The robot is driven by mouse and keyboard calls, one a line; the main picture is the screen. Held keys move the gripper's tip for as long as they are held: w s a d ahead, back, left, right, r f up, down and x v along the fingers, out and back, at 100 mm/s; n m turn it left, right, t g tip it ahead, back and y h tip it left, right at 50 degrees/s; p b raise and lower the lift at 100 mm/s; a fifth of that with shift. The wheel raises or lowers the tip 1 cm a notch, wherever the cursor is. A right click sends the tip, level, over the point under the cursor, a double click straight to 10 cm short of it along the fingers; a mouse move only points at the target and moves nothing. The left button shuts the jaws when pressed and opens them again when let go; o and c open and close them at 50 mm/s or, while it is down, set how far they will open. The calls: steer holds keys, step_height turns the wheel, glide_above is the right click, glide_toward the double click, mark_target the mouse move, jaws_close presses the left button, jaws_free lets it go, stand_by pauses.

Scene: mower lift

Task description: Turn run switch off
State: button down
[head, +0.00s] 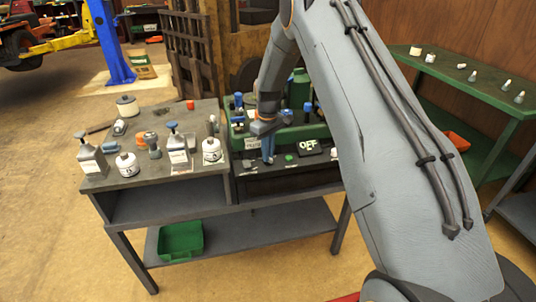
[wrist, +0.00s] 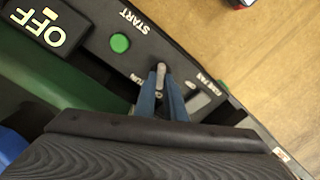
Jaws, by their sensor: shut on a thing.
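The run switch (wrist: 160,71) is a small grey lever on the dark control panel (wrist: 178,48), beside a partly hidden label. My gripper (wrist: 162,88) has blue fingers shut around the lever in the wrist view. In the head view my gripper (head: 268,158) reaches down to the panel's front, and the lever is hidden there.
A green START button (wrist: 120,43) lies close to my fingers. A second label and a grey patch (wrist: 198,102) are to their right. Bottles and cans (head: 178,148) crowd the bench (head: 150,190) on the left. A green bin (head: 181,240) sits on the lower shelf.

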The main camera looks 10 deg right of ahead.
stand_by(0.3)
steer(key=c, duration=1.8)
jaws_free()
steer(key=shift+r, duration=0.1)
step_height(320, 180, up, 6)
steer(key=shift+f+b, duration=0.1)
steer(key=shift+b, duration=0.65)
steer(key=shift+r, duration=0.85)
